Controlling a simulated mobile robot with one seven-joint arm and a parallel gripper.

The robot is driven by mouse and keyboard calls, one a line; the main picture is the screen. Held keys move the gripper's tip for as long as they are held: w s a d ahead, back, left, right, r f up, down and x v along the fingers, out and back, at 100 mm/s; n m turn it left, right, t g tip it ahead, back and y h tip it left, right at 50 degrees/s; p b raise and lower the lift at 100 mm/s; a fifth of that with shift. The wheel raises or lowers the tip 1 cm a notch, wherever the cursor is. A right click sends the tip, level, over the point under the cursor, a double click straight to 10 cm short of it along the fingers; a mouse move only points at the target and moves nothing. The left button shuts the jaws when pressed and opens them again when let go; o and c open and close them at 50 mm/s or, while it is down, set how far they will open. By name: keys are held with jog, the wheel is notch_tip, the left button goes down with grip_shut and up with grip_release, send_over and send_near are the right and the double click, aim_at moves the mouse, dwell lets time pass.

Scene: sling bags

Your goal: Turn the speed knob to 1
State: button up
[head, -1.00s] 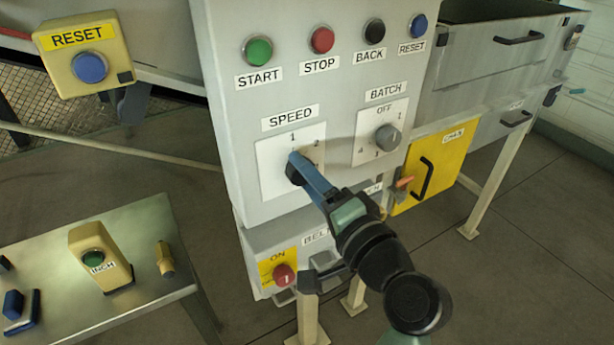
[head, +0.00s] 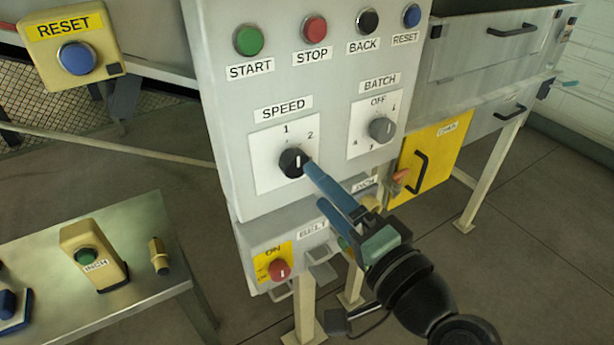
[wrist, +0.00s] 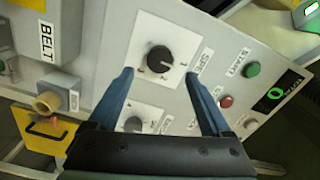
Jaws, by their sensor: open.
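The black speed knob (head: 293,162) sits on a white plate (head: 265,182) under the SPEED label. Its white pointer line is roughly upright in the head view, toward the 1 mark. In the wrist view the knob (wrist: 160,60) has its line toward the 1 at the right of the plate. My gripper (head: 315,183) is open and empty, to the lower right of the knob and in front of the panel. In the wrist view its two blue fingers (wrist: 157,66) are spread wide to either side of the knob, apart from it. The fingers hide the plate's lower right part in the head view.
The batch knob (head: 382,129) is right of the speed plate. START (head: 249,40), STOP (head: 315,29), BACK (head: 368,21) and RESET (head: 411,15) buttons line the panel top. The red belt knob (head: 279,269) is below. A metal table (head: 140,232) stands at the left.

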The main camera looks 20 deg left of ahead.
jog(key=v, duration=0.6)
jog(key=shift+s+d, duration=0.2)
